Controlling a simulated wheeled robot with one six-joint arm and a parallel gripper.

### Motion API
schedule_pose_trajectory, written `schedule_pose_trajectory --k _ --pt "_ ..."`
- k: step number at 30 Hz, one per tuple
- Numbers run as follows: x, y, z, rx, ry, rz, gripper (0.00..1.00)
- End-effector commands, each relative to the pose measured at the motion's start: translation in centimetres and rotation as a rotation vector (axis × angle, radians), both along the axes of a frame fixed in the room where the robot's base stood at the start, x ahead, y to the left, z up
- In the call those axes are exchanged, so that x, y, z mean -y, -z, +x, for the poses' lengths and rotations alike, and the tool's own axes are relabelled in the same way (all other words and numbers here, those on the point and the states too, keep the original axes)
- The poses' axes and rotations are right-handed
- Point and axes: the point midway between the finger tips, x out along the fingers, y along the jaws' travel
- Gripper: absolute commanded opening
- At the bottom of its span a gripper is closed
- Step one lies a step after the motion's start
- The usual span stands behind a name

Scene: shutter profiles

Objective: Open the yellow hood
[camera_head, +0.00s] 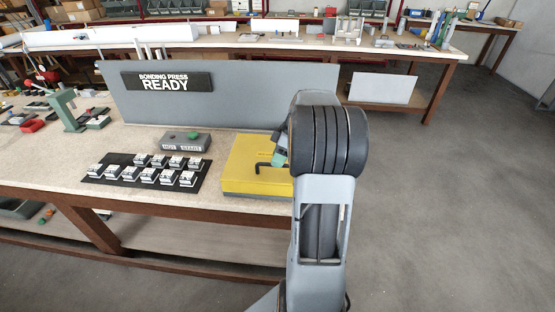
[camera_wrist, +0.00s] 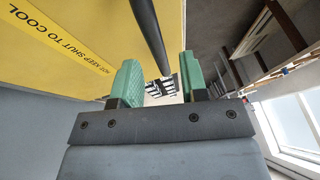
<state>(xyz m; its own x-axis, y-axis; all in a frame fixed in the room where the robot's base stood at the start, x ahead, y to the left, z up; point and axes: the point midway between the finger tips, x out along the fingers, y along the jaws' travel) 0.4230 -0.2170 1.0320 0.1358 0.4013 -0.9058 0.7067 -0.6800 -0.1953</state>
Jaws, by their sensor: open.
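The yellow hood (camera_head: 240,172) is a low flat box that looks shut, at the right end of the near bench. A black bent handle (camera_head: 268,167) is on it. My gripper (camera_head: 281,150) is beside the handle, partly hidden by my arm. In the wrist view the hood (camera_wrist: 75,25) fills the upper left with a "keep shut to cool" label. The black handle bar (camera_wrist: 150,35) runs down into the gap between the green fingers of my gripper (camera_wrist: 160,70). The fingers are apart on either side of the bar, and neither visibly grips it.
A black tray (camera_head: 120,182) with several small white-grey parts lies left of the hood. A grey panel (camera_head: 230,95) with a "Bonding press ready" sign (camera_head: 166,82) stands behind. Floor right of the bench is clear.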

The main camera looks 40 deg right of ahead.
Motion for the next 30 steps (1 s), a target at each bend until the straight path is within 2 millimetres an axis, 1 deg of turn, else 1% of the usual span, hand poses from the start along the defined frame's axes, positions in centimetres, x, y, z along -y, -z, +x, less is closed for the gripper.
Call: schedule_pose_trajectory --k 3,6,15,27,28,30 --pt "-0.35 0.76 0.09 -0.001 0.001 0.001 0.4" --pt "-0.47 1.04 0.14 -0.001 0.0 -0.001 0.4" --pt "-0.52 1.15 0.15 -0.001 0.0 -0.001 0.4" --pt "-0.5 1.13 0.14 -0.001 0.0 -0.001 0.02" --pt "-0.5 1.13 0.14 -0.001 0.0 -0.001 0.0" --pt "-0.49 1.12 0.14 -0.001 0.0 -0.001 0.0"
